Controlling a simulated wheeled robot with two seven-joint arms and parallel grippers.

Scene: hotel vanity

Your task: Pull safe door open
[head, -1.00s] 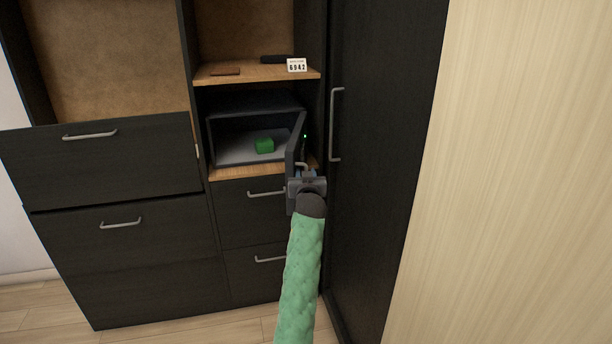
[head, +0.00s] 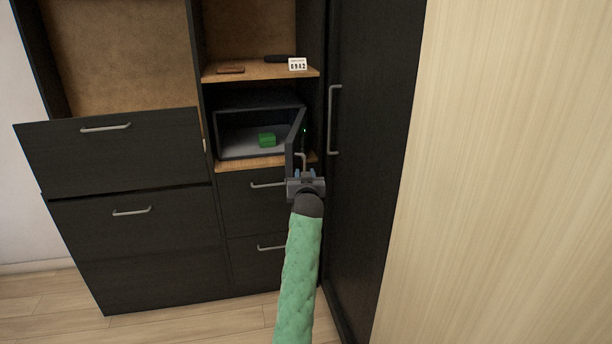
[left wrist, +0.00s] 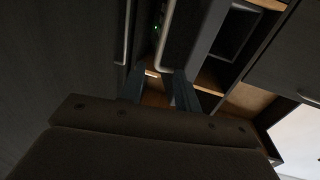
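The dark safe (head: 217,135) sits in the open shelf bay in the head view. Its door (head: 297,140) stands wide open, hinged at the right and swung out toward me. A green block (head: 267,140) lies inside on the pale floor. The door's light handle (head: 303,158) is just beyond my left gripper (head: 305,174). In the left wrist view the handle (left wrist: 167,40) shows past the fingertips, and my left gripper (left wrist: 158,75) has its two fingers apart with nothing clearly between them. Contact with the handle is hard to tell. My right gripper is out of view.
A tall dark wardrobe door (head: 375,120) with a long handle (head: 332,120) stands close to the right of the safe. Drawers (head: 262,215) lie below. Wooden floor (head: 60,310) shows at lower left.

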